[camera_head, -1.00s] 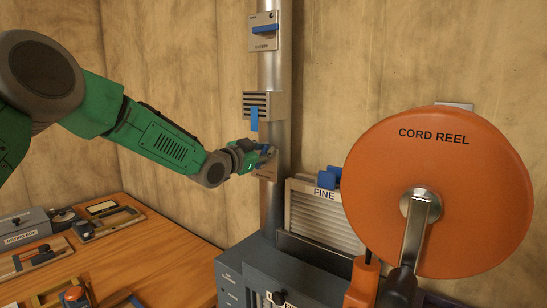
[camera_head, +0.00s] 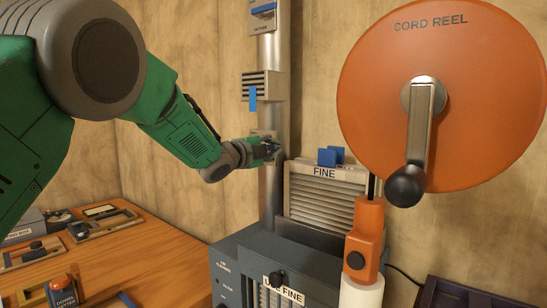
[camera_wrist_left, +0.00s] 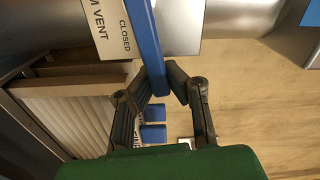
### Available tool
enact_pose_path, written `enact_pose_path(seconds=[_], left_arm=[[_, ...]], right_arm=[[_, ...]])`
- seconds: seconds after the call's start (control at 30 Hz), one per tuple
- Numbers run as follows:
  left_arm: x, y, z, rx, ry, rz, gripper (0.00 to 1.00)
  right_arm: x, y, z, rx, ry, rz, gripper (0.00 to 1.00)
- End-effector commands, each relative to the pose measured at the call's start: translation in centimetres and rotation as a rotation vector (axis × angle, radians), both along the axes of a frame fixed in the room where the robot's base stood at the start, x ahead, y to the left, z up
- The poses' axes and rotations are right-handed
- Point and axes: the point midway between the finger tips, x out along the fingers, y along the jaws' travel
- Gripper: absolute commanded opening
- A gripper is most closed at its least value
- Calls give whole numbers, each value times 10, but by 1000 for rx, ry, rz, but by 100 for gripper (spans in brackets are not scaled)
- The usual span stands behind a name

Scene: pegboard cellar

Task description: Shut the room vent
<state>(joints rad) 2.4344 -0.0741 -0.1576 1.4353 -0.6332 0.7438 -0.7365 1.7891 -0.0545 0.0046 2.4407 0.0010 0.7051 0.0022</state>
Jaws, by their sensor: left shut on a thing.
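The room vent plate (camera_wrist_left: 110,28) shows in the left wrist view with the words "VENT" and "CLOSED". A blue lever (camera_wrist_left: 148,45) runs across it and down between my left gripper's fingers. My left gripper (camera_wrist_left: 160,85) is shut on the lever near its end. In the head view my left gripper (camera_head: 272,150) is at the metal pipe (camera_head: 274,115) and hides most of the plate (camera_head: 264,133) behind it. A slatted vent (camera_head: 262,84) with a hanging blue tab is higher on the pipe. My right gripper is not in view.
A big orange cord reel (camera_head: 380,100) with a crank stands close at the right. A wooden bench (camera_head: 135,260) with tools is at the left. Another blue-levered plate (camera_head: 262,15) is at the top.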

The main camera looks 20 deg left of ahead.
Motion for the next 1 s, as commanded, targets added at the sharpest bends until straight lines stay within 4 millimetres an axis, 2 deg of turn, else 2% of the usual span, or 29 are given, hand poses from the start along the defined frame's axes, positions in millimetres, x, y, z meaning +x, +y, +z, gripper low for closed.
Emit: enact_pose_path(seconds=[0.03, 0.3, 0.9, 0.97, 1.0], left_arm=[[-1, -3, -12, 28, 0, -4, 0], [-1, -3, -18, 135, -36, -4, 0], [-1, -3, -21, 173, -45, -7, 0], [-1, -3, -21, 173, -45, -7, 20], [-1, -3, -21, 173, -45, -7, 34]], right_arm=[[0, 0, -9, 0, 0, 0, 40], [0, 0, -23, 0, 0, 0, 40], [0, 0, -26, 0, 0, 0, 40], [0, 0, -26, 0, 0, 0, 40], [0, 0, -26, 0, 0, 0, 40]])
